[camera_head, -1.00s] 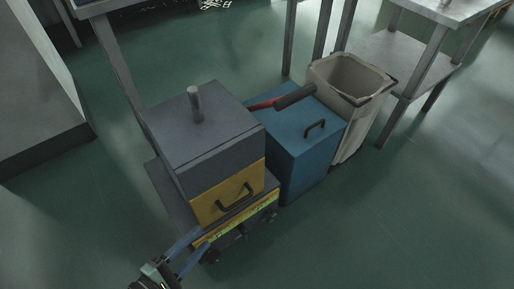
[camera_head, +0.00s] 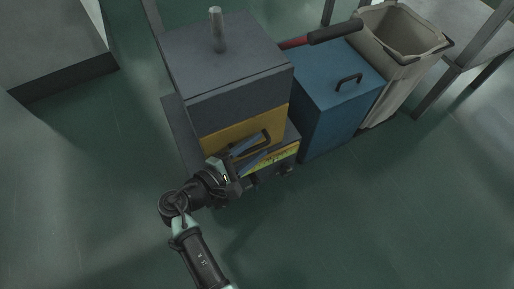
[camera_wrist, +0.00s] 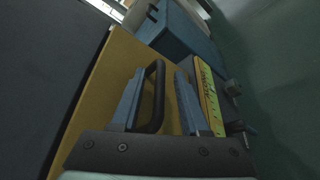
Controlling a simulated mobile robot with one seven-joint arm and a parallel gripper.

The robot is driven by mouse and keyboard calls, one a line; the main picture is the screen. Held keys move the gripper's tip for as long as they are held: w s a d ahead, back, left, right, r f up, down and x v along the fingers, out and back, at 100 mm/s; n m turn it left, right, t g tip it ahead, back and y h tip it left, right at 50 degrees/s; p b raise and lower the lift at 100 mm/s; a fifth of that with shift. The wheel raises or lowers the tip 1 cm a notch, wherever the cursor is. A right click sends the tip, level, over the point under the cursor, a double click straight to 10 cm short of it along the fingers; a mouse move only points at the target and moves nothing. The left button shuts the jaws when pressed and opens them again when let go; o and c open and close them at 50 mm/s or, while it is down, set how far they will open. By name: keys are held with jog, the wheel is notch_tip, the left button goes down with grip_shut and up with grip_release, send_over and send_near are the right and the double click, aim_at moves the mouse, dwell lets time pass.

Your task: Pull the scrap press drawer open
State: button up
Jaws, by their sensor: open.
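The scrap press is a dark grey box (camera_head: 225,68) with a yellow drawer front (camera_head: 220,137) low on its near side. The drawer's black bar handle (camera_head: 262,139) shows in the wrist view (camera_wrist: 157,95) as a loop standing off the yellow front. The drawer looks closed. My gripper (camera_head: 252,152) is at the drawer front, with its blue fingers open. In the wrist view my gripper (camera_wrist: 157,95) has one finger on each side of the handle. I cannot tell whether either finger touches it.
A blue box (camera_head: 330,95) with a black handle stands right of the press, and a beige bin (camera_head: 395,70) stands beyond it. A post (camera_head: 217,30) rises from the press top. The green floor (camera_head: 370,210) in front is clear.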

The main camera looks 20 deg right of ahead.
jog(key=shift+w+d+f, duration=0.1)
jog(key=shift+w+d, duration=0.05)
jog(key=shift+d, duration=0.25)
jog(key=shift+c, duration=0.3)
grip_shut()
jog(key=shift+f, duration=0.1)
dwell(0.8)
